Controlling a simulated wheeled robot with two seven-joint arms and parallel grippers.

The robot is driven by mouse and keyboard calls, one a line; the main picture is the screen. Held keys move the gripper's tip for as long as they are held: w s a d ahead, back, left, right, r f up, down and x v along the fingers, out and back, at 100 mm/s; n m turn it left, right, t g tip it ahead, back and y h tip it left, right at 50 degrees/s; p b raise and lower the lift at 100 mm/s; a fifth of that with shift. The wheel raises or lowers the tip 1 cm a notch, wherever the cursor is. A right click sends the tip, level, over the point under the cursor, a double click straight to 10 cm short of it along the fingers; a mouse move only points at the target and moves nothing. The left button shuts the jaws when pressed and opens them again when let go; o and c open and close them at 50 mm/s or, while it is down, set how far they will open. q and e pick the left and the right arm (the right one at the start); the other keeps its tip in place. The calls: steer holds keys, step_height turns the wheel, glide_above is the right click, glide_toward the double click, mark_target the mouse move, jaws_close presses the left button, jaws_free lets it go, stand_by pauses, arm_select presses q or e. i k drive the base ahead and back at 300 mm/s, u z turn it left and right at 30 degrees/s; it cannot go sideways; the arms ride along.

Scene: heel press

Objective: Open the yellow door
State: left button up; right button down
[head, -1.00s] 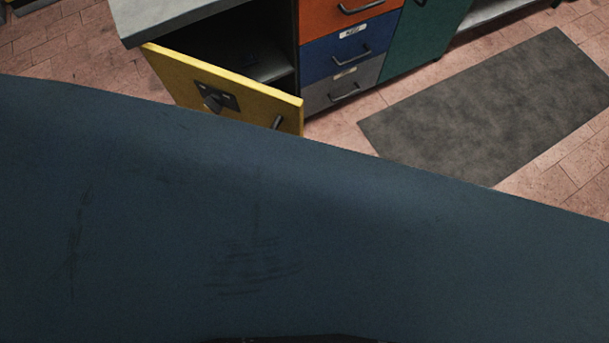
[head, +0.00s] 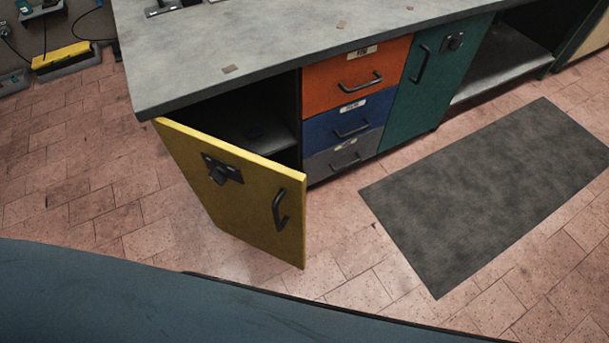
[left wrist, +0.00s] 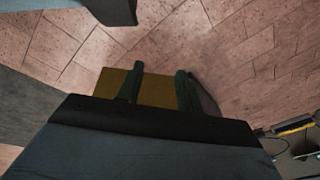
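The yellow door (head: 245,200) stands open in the head view, swung out from the left end of the workbench cabinet. Its face carries a dark bar handle (head: 280,209) near the free edge and a dark latch plate (head: 222,170) higher up. The dark cabinet interior (head: 250,125) shows behind it. In the left wrist view, my left gripper (left wrist: 160,72) has its two dark green fingers apart. A yellow surface (left wrist: 158,90), apparently the door, shows beyond and between them; I cannot tell whether they touch it. My right gripper is in neither view.
The grey worktop (head: 270,50) overhangs the door's hinge side. An orange drawer (head: 330,72), a blue drawer (head: 325,130), a grey drawer (head: 320,160) and a green door (head: 425,100) are closed. A dark mat (head: 490,190) lies on the tiled floor. Floor left of the door is clear.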

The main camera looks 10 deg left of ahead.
mark_target(261, 203)
steer(key=u, duration=1.9)
steer(key=k, duration=0.75)
steer(key=z, duration=0.55)
steer(key=i, duration=0.5)
steer(key=z, duration=0.05)
